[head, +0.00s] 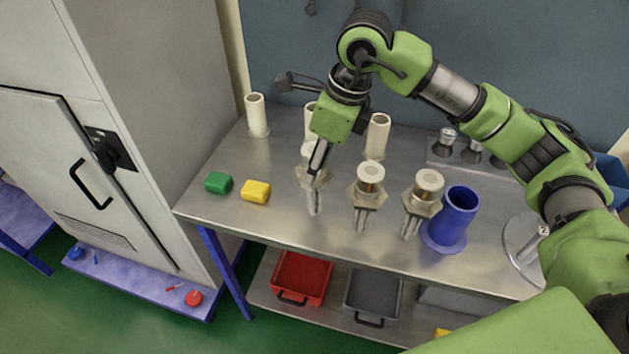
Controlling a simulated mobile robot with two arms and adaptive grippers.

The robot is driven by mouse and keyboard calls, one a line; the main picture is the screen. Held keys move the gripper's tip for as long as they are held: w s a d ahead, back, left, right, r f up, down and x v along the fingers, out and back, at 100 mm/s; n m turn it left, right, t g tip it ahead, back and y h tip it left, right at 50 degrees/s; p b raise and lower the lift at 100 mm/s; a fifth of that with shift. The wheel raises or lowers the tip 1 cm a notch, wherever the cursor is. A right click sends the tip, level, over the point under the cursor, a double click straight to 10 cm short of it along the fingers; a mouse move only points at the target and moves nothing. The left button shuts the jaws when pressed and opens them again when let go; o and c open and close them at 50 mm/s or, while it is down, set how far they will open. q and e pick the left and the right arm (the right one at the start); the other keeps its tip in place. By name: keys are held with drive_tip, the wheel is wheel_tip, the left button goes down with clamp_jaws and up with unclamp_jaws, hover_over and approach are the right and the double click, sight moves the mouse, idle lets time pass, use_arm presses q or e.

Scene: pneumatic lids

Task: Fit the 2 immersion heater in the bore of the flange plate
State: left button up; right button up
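Three immersion heaters with white caps, brass hex collars and metal prongs pointing down are in the middle of the table. The left heater (314,196) is partly hidden by my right gripper (317,165). The middle heater (369,186) and the right heater (423,192) are clear of it. My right gripper points down, its fingers at the left heater's cap; whether they are closed on it cannot be told. A round grey metal disc (516,250), possibly the flange plate, lies at the table's right, partly hidden by my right arm. My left gripper is not in view.
A blue flanged tube (457,212) stands beside the right heater. White tubes (257,115) stand behind. A green block (218,183) and a yellow block (256,191) lie left on the metal table (225,207). Red (301,278) and grey (373,296) bins sit below.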

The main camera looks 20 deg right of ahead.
drive_tip(key=w+a+p+v, duration=0.2)
drive_tip(key=p+v, duration=0.5)
drive_tip(key=v, duration=0.6)
drive_tip(key=shift+s+a+r+p, duration=0.15)
drive_tip(key=shift+a+r+p, duration=0.15)
drive_tip(key=shift+r, duration=0.5)
idle(0.4)
